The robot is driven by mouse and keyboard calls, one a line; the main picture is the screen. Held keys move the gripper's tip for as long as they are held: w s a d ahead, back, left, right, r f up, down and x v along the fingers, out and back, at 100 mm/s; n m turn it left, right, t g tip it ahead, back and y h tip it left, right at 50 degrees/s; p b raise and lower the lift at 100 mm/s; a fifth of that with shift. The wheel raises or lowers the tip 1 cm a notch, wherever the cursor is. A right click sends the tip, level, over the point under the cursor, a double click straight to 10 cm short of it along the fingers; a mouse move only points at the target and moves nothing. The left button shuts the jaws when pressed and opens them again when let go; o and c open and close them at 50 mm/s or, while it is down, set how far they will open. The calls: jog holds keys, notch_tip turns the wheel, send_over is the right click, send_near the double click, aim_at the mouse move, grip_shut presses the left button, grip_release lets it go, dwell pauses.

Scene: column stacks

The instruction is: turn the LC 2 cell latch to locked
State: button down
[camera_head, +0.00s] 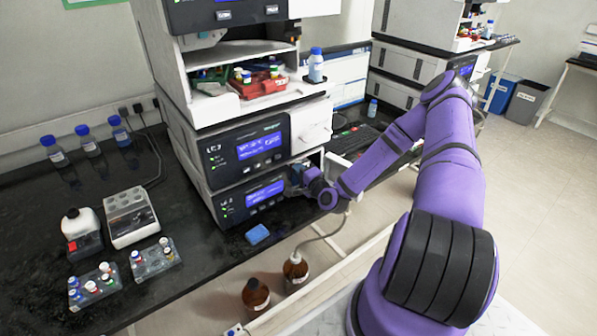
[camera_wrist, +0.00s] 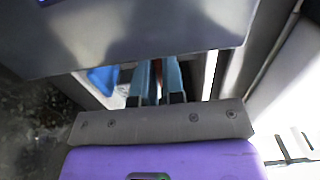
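The instrument column (camera_head: 245,150) stands on the black bench, with two lit modules at its lower front. The lower module (camera_head: 250,199) has a blue display and an opening at its right end. My gripper (camera_head: 308,176) is at that right end, partly hidden by my wrist. In the wrist view, its two blue-grey fingers (camera_wrist: 157,80) lie close together with a narrow gap and reach under a grey panel (camera_wrist: 140,35). Their tips are hidden there. I cannot make out the latch or whether the fingers touch it.
A blue block (camera_head: 257,234) lies on the bench before the column. Two brown bottles (camera_head: 256,295) stand below the bench edge, a tube rising from one. Vial racks (camera_head: 155,260) stand at left. A second column (camera_head: 410,65) stands behind.

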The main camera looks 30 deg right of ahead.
jog(key=shift+n, duration=0.4)
jog(key=n, duration=0.3)
jog(key=shift+n, duration=0.4)
jog(key=n, duration=0.3)
jog(key=shift+n, duration=0.3)
jog(key=n, duration=0.4)
jog(key=shift+n, duration=2.1)
